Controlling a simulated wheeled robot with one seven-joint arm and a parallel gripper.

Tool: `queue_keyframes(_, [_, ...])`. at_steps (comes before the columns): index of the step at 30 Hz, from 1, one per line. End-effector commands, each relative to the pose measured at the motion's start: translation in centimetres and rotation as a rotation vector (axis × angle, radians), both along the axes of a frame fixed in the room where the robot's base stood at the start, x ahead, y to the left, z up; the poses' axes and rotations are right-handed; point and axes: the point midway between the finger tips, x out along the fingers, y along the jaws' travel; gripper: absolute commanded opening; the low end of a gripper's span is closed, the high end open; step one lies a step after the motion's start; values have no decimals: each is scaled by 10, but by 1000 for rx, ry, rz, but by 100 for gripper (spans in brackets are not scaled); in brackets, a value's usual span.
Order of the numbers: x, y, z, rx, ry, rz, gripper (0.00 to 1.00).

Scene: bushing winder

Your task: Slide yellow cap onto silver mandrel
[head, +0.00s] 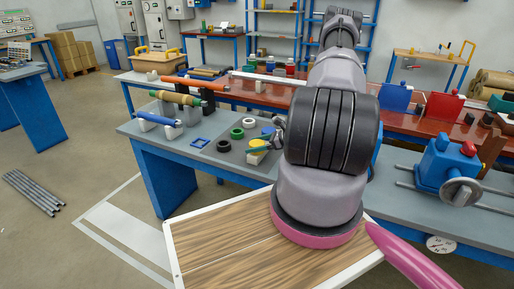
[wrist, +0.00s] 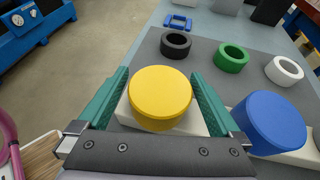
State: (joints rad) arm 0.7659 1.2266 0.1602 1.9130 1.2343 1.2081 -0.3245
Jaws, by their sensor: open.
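The yellow cap (wrist: 160,92) is a round, flat-topped disc on a white block (wrist: 123,112), which rests on the grey bench top. In the head view the cap (head: 257,143) is partly hidden by my gripper. My gripper (wrist: 160,97) is open, with one green finger on each side of the cap. I cannot tell whether the fingers touch it. In the head view my gripper (head: 265,142) is low over the front bench. A long pale rod (head: 265,78) lies along the red bench behind; I cannot tell whether it is the silver mandrel.
A blue cap (wrist: 270,122) stands close right of my gripper. Black (wrist: 176,44), green (wrist: 231,57) and white (wrist: 284,70) rings and a blue frame (wrist: 178,22) lie beyond. Coloured rollers (head: 178,97) rest on supports at left. A blue vise-like device (head: 446,165) stands at right.

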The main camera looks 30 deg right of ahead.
Motion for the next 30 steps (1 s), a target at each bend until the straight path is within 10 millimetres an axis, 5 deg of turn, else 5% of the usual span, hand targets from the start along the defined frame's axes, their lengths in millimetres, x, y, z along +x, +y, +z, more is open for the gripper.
queue_keyframes(12, [13,14,-8,-1,0,-1,100])
queue_keyframes(14, [13,14,-8,-1,0,-1,81])
queue_keyframes(18, [12,13,-8,-1,0,-1,27])
queue_keyframes(30, [13,13,2,-2,0,-1,25])
